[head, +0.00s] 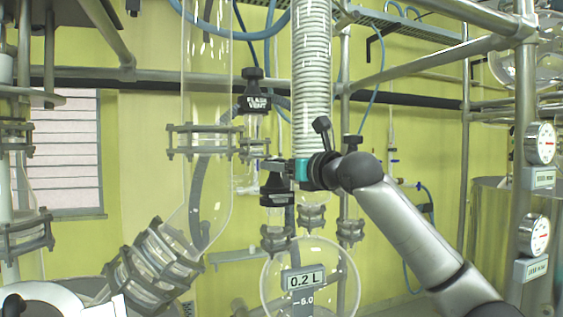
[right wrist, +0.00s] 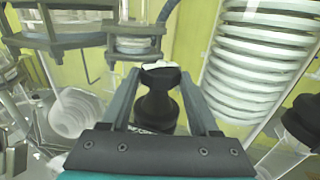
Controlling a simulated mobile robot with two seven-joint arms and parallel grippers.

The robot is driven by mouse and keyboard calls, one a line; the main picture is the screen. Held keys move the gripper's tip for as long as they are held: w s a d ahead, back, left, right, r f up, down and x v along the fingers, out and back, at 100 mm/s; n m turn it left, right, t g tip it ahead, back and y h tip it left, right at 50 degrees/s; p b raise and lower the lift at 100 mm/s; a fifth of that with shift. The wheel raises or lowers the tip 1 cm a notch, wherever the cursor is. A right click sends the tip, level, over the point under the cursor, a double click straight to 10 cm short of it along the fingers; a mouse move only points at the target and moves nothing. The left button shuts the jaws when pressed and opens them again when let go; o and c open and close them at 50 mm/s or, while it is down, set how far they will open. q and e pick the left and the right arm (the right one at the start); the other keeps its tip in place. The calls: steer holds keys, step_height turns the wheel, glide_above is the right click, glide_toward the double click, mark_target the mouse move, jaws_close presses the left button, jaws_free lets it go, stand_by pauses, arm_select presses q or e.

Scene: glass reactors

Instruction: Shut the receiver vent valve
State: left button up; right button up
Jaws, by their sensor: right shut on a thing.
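The receiver vent valve (head: 277,187) is a black-topped valve above the round glass receiver (head: 269,290), beside the white coil column. My right gripper (head: 275,165) comes in from the right and is shut on its black knob. In the right wrist view the black knob (right wrist: 159,103) stands between the two fingers of the gripper (right wrist: 159,76). The fingers hide part of the knob, and I cannot read a label on this valve. My left gripper is not in view.
The black flash vent valve (head: 254,103) stands above and left of my right gripper. The white coil column (head: 312,80) is close behind the wrist. A sloped glass tube (head: 208,185) is at the left. Gauges (head: 540,143) and steel pipes (head: 525,90) stand at the right.

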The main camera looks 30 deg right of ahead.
steer(key=m+g+h+p, duration=0.1)
steer(key=m+h+p, duration=0.1)
steer(key=h+p, duration=0.1)
steer(key=a+m+g+h+p, duration=0.1)
steer(key=m+h+p, duration=0.1)
steer(key=h+p, duration=0.2)
steer(key=m+g+h+p, duration=0.1)
steer(key=m+h+p, duration=0.2)
steer(key=p, duration=0.2)
steer(key=shift+w+a+r+h, duration=0.2)
steer(key=shift+w+a+h, duration=0.1)
steer(key=shift+a, duration=0.1)
steer(key=shift+a+m+g+h+p, duration=0.1)
steer(key=shift+m+g+h+p, duration=0.2)
steer(key=shift+m+g+h, duration=0.3)
steer(key=shift+w+a+f+m+g+h, duration=0.1)
steer(key=shift+w+f+m+g+h, duration=0.05)
steer(key=shift+m+g+h, duration=0.75)
steer(key=shift+w+a+f+m+g+h+p, duration=0.1)
steer(key=shift+w+m+g+h+p, duration=0.05)
steer(key=shift+m+g+h, duration=0.85)
steer(key=shift+w+m+g+h+p, duration=0.15)
steer(key=shift+m+g+h, duration=0.55)
steer(key=shift+g, duration=0.5)
steer(key=shift+g, duration=0.3)
steer(key=o, duration=1.4)
steer(key=shift+t, duration=0.4)
